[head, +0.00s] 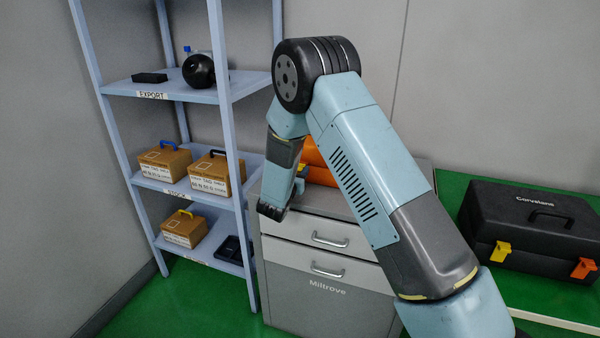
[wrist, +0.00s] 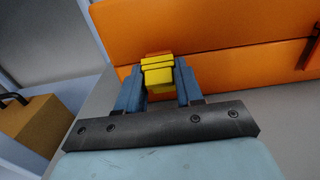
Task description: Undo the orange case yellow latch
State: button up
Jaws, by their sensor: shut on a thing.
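The orange case (head: 318,160) lies on top of the grey drawer cabinet, mostly hidden behind my arm in the head view. In the wrist view the orange case (wrist: 210,58) fills the upper right, with a dark seam between its upper and lower parts. The yellow latch (wrist: 157,75) is on its front face, between the two blue fingers of my gripper (wrist: 158,85). My gripper is shut on the yellow latch. In the head view my gripper (head: 300,178) is at the case's front left and the latch is not clearly visible.
The grey cabinet (head: 325,284) has two drawer handles. A pale blue shelf rack (head: 222,201) to the left holds tan boxes, a black sphere and dark items. A black case (head: 520,225) with yellow and orange latches stands at the right on a green surface.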

jog(key=shift+s+a+f+t, duration=0.1)
jog(key=shift+s+f+t, duration=0.15)
jog(key=shift+t, duration=0.35)
jog(key=o, duration=0.9)
jog(key=v, duration=1.3)
jog(key=shift+s+a+f, duration=0.25)
jog(key=shift+s, duration=0.05)
